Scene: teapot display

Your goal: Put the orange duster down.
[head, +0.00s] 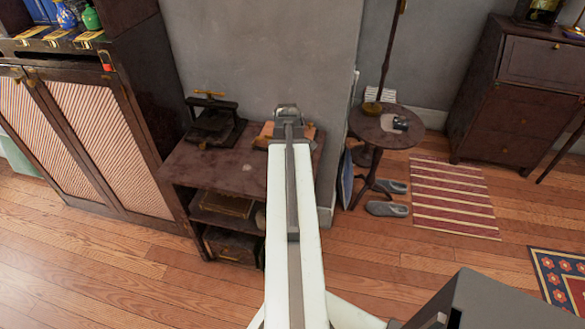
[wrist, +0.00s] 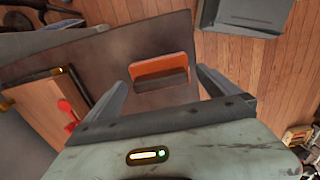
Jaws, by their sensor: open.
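The orange duster (wrist: 162,67) shows in the wrist view as an orange block with a dark brown strip along its near side. It appears to rest on the dark wooden table (head: 215,168), whose top also shows in the wrist view (wrist: 112,62). My gripper (wrist: 163,88) is open, with one finger to each side of the duster and visible gaps between. In the head view my gripper (head: 288,116) is over the back of the table. My arm hides part of the tabletop there, and I cannot clearly make out the duster.
A dark press (head: 211,125) stands at the table's back left. An orange-brown wooden object (wrist: 38,105) lies left of my gripper in the wrist view. A round side table (head: 372,130) with a lamp stands right. The tabletop's front left is mostly bare.

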